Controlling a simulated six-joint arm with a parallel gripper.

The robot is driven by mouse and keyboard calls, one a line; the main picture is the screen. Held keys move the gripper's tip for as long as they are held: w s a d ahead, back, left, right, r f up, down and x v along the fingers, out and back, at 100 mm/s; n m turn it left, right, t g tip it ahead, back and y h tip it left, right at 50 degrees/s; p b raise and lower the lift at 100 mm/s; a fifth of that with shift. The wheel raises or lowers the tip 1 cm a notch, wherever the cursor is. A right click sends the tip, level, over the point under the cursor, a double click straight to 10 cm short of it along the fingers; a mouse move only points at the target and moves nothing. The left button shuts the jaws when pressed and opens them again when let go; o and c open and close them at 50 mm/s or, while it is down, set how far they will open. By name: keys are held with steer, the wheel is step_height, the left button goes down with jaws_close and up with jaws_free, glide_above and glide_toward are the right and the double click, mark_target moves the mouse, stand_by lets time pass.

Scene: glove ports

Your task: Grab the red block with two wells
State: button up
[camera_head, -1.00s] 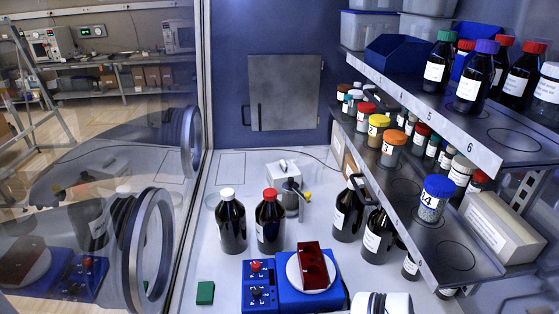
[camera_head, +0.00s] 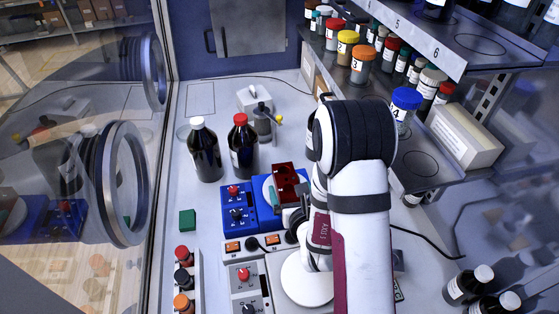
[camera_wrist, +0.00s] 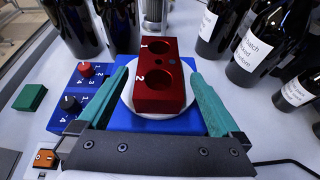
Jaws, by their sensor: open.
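The red block with two wells (camera_head: 285,176) lies on the round white plate of a blue device (camera_head: 266,216). In the wrist view the block (camera_wrist: 160,92) shows two round wells marked 1 and 2, with well 2 nearer me. My gripper (camera_wrist: 156,74) is open, with one teal finger to the left of the block and one to the right. There are visible gaps between fingers and block. In the head view my gripper (camera_head: 285,200) is at the near side of the block, partly hidden by my arm.
A green block (camera_head: 187,220) lies to the left. Dark bottles with white (camera_head: 204,150) and red (camera_head: 243,147) caps stand behind the device. Labelled bottles (camera_wrist: 258,45) stand close on the right. A loaded shelf (camera_head: 400,30) overhangs the right side.

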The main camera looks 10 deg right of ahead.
mark_target(288, 186)
steer(key=shift+w+f+n, duration=0.25)
steer(key=shift+f+n, duration=0.05)
steer(key=x, duration=0.4)
steer(key=shift+w, duration=0.1)
steer(key=shift+r, duration=0.1)
jaws_close()
